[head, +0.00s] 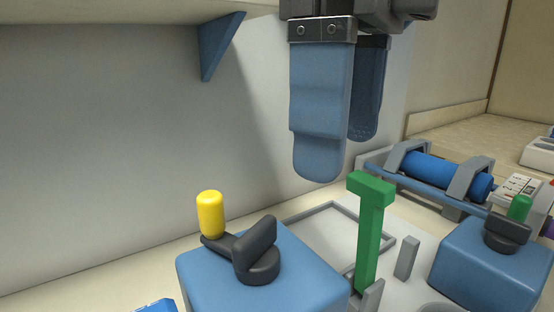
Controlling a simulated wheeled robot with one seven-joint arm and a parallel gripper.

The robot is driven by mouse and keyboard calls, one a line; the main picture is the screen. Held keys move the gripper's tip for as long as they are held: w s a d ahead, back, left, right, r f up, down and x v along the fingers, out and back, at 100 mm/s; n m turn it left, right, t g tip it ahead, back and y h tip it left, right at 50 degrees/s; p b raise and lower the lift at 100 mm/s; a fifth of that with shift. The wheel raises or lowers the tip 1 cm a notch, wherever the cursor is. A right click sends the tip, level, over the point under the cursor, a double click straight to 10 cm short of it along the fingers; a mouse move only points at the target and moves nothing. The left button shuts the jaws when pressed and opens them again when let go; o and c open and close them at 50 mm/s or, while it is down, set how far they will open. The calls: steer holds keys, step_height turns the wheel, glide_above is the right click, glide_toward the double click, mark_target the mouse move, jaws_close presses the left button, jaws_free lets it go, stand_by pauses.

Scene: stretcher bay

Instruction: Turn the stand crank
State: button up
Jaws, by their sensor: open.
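A dark grey crank (257,262) sits on top of a blue block (208,280) at the lower middle. Its arm points left and carries an upright yellow handle (210,214). A second dark crank (506,236) with a green handle (520,208) sits on another blue block (478,268) at the right. I cannot tell by a label which one is the stand crank. My gripper (342,160) points down with its two blue fingers apart and nothing between them. It hangs higher in the picture, right of the yellow handle, touching neither crank.
A green T-shaped post (370,235) stands upright between the blocks, below my gripper. A blue cylinder (447,175) lies in a grey cradle at the right. A shelf (120,12) with a blue bracket (220,45) juts out at upper left. The wall behind is bare.

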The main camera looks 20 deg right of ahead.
steer(key=s+d+r, duration=0.1)
steer(key=d+r, duration=0.2)
steer(key=d, duration=0.2)
steer(key=shift+s, duration=0.4)
stand_by(1.1)
